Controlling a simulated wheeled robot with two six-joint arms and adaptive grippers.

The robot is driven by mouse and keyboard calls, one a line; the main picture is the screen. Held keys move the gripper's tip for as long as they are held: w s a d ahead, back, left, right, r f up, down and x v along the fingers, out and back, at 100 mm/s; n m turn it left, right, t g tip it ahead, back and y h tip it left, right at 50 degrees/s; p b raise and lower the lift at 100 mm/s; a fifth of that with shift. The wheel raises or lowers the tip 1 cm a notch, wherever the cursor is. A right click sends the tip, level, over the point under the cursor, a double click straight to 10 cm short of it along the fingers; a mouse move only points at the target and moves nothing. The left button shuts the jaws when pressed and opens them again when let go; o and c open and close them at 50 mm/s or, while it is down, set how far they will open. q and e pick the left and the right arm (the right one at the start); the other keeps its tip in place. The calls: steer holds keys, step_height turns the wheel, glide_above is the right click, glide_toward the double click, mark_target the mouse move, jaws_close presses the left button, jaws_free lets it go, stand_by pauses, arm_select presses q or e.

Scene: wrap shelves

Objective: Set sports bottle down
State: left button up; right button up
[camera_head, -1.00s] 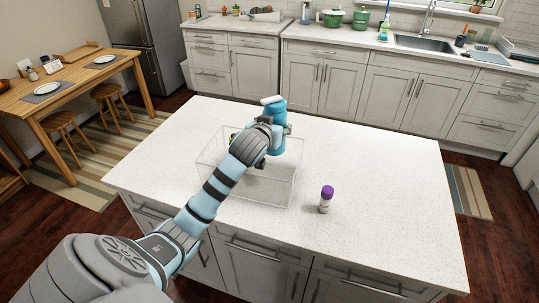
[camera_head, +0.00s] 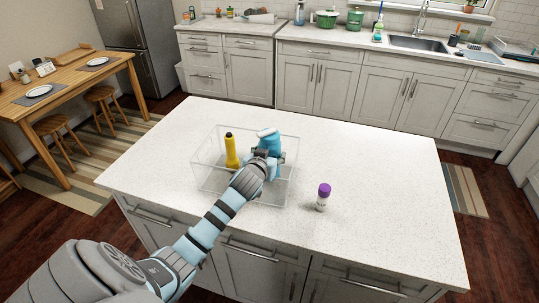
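The sports bottle (camera_head: 269,142) is blue with a white cap. It stands nearly upright, its lower part inside the right half of the clear bin (camera_head: 205,186) on the white island. My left gripper (camera_head: 270,156) is around the bottle's side from the near side and looks shut on it. The fingers and the arm partly hide the bottle, and I cannot tell whether its base touches the bin's floor. My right gripper is not in view.
A yellow flashlight-like object (camera_head: 231,152) with a dark top stands in the bin's left half. A small white bottle with a purple cap (camera_head: 323,197) stands right of the bin. The island top (camera_head: 390,180) is clear farther right.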

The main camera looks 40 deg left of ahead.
arm_select(q)
steer(key=shift+s+f, duration=0.25)
steer(key=shift+f, duration=0.25)
steer(key=o, duration=1.4)
steer(key=shift+s+d, duration=0.1)
steer(key=shift+s, duration=0.1)
steer(key=shift+c, duration=0.2)
steer(key=shift+o, duration=0.4)
steer(key=shift+f, duration=0.1)
steer(key=shift+r, duration=0.25)
steer(key=shift+w+r+p, duration=0.15)
steer(key=shift+r+p, duration=0.15)
steer(key=shift+r, duration=0.15)
steer(key=p+v, duration=0.1)
steer(key=v, duration=1)
steer(key=shift+r, duration=0.25)
